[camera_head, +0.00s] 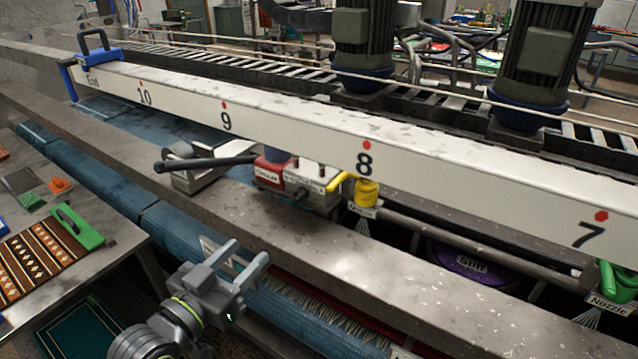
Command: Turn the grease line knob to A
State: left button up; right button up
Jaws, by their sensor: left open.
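A valve-like unit sits on the steel beam just below the white ruler, left of the 8 mark. It has a red labelled block (268,174), a grey metal body (312,190) and a small yellow handle (337,181). The labels are too small to read, and I cannot tell which part is the grease line knob or where an A mark is. A long black lever (205,163) reaches left from beside the red block. My left gripper (247,254) is open and empty, in front of and below the unit, apart from it. My right gripper is not in view.
The white ruler (300,128) runs across behind the unit. A yellow nozzle (366,191) and a green nozzle (612,280) hang below it. A blue roller (185,233) lies along the beam.

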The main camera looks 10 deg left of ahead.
pick_arm(q)
jog(key=p, duration=0.4)
send_near(296, 200)
jog(key=x, duration=0.7)
jog(key=shift+w+d, duration=0.1)
jog(key=shift+w, duration=0.3)
jog(key=shift+w+d, duration=0.2)
jog(key=shift+w, duration=0.4)
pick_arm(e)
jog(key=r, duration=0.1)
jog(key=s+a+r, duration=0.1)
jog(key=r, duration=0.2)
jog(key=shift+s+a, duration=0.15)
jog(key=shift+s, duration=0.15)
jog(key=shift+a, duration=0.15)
